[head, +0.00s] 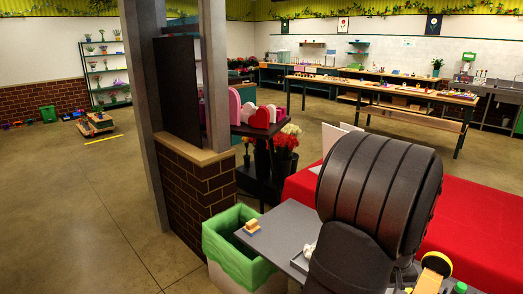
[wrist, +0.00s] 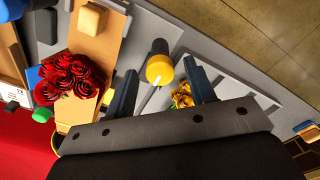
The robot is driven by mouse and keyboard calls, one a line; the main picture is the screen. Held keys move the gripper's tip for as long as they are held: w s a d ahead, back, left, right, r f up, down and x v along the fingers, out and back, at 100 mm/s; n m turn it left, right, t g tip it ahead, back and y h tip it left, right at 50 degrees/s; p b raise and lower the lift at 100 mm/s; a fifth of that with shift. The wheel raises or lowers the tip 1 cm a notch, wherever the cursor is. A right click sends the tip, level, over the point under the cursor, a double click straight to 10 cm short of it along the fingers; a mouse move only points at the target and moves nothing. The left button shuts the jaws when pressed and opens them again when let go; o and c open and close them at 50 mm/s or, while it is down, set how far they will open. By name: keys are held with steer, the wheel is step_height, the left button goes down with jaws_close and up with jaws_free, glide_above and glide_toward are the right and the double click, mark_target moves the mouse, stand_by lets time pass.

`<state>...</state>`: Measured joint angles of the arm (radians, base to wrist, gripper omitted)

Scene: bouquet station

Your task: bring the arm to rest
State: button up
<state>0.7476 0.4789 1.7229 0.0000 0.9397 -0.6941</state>
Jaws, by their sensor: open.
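My gripper (wrist: 157,72) is open in the wrist view, its two dark fingers apart. A yellow round-ended object with a dark end (wrist: 159,70) shows between the fingertips, with no visible grip on it. Yellow flowers (wrist: 181,95) lie lower, beside the right finger and partly hidden by the gripper body. In the head view my dark arm fills the right foreground, and the gripper itself cannot be made out there.
A red rose bunch (wrist: 66,79) lies on tan paper (wrist: 100,38), left of my gripper. In the head view, a green-lined bin (head: 226,245) stands left of the grey table (head: 282,226). A small yellow-orange block (head: 252,226) sits at its edge. A brick pillar (head: 195,200) stands behind the bin.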

step_height(320, 180, up, 17)
steer(key=shift+n, duration=0.4)
steer(key=shift+f, duration=2.65)
